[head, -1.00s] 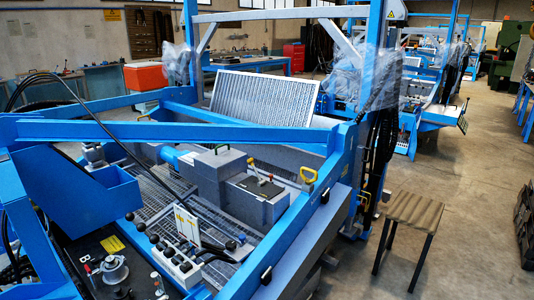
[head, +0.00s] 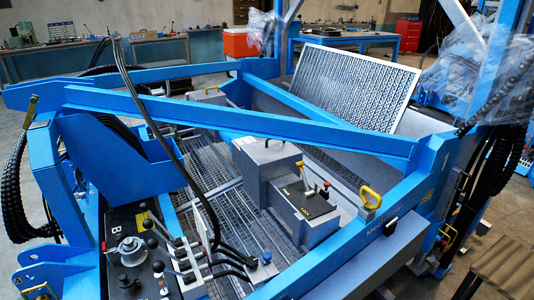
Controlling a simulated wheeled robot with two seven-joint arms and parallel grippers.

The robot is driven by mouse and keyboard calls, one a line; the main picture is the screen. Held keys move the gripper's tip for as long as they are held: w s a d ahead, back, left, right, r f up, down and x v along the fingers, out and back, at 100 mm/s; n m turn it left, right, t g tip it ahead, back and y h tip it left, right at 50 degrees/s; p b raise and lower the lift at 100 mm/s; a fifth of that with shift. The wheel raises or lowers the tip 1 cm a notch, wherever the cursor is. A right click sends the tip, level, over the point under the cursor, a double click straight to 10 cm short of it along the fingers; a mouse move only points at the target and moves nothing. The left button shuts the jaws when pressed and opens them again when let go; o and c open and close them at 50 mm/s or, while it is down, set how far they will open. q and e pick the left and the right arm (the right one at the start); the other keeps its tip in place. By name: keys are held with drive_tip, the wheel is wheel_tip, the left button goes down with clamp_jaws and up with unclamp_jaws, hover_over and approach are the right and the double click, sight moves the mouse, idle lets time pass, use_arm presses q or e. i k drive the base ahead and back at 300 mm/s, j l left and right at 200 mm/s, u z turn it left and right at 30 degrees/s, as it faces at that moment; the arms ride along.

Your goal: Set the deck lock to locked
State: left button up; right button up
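No part in view can be read for certain as the deck lock. A grey box (head: 308,222) on the blue machine has a black top plate, a small lever (head: 308,178) with a pale yellow end, and a little red-tipped part beside it. The lever stands tilted; I cannot tell which setting it marks. A yellow handle (head: 370,197) is fixed on the blue rail to the right of the box. A slatted sieve panel (head: 350,88) leans at the back of the machine. Neither of my grippers is in view.
A control panel (head: 128,245) marked B with several knobs and levers is at the lower left. Black hoses (head: 150,115) rise near it. A long blue beam (head: 235,122) crosses above the deck. A stool (head: 506,262) stands at the lower right.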

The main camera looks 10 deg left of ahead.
sight(303, 176)
drive_tip(key=i+l+u, duration=0.3)
drive_tip(key=l, duration=0.2)
drive_tip(key=i, duration=0.5)
